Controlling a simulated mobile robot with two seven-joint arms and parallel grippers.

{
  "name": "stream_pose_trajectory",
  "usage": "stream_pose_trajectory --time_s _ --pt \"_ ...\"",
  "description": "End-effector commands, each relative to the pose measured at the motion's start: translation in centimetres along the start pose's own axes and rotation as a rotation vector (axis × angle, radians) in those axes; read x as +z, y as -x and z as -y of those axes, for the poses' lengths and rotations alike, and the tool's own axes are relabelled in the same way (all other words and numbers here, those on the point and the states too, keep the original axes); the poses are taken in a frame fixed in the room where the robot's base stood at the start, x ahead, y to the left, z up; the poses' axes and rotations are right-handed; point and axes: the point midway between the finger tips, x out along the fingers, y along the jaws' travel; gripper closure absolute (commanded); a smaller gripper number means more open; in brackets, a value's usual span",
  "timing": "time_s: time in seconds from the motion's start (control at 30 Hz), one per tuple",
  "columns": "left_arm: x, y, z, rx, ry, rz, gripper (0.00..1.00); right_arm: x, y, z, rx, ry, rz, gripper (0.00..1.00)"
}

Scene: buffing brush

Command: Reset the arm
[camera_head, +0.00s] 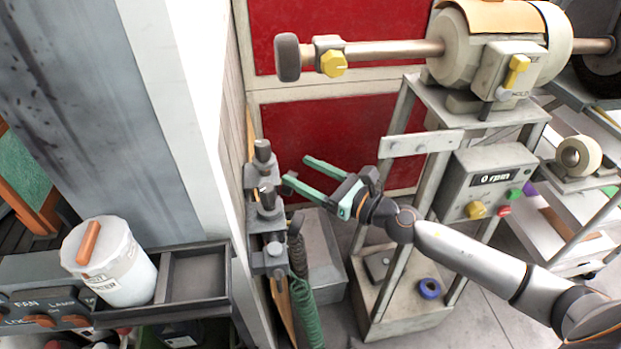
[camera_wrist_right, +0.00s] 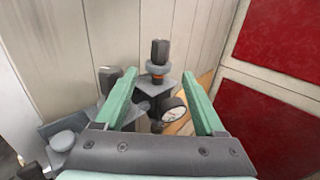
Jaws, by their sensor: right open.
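My right gripper (camera_head: 306,173) has green fingers and comes in from the right on a grey and white arm. It is open, with nothing visible between its fingers. In the head view its fingertips point left, near a grey regulator assembly (camera_head: 268,196) with dark knobs fixed by the wall. In the right wrist view the open fingers (camera_wrist_right: 160,100) frame the regulator's dark knob (camera_wrist_right: 160,52) and a small round gauge (camera_wrist_right: 174,115). I cannot tell the exact gap between fingers and assembly. My left gripper is not in view.
A buffing machine (camera_head: 446,48) stands on a metal stand with a 0 rpm control box (camera_head: 487,181). A blue ring (camera_head: 429,288) lies on the stand's lower box. A green coiled hose (camera_head: 306,312) hangs below the regulator.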

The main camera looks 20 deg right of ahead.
Motion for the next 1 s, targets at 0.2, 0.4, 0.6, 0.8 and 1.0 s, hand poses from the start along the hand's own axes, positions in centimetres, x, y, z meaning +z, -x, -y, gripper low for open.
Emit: stream_pose_trajectory --time_s 0.2,0.4,0.6,0.8,1.0 --pt "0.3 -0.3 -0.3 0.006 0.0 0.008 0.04 0.0 1.3 0.0 0.001 0.001 -0.001 0.29" --pt "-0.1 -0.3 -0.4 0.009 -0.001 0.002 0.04 0.1 1.3 0.0 0.001 0.001 0.0 0.29" --pt "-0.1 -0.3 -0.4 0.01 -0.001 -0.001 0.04 0.1 1.3 0.0 0.001 0.001 0.0 0.29" --pt "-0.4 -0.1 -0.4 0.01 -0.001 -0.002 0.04 -0.4 1.5 -0.3 -0.015 -0.108 0.0 0.29" --pt "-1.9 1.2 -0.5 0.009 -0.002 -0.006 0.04 -4.9 3.8 -1.9 -0.188 -0.924 0.004 0.29"
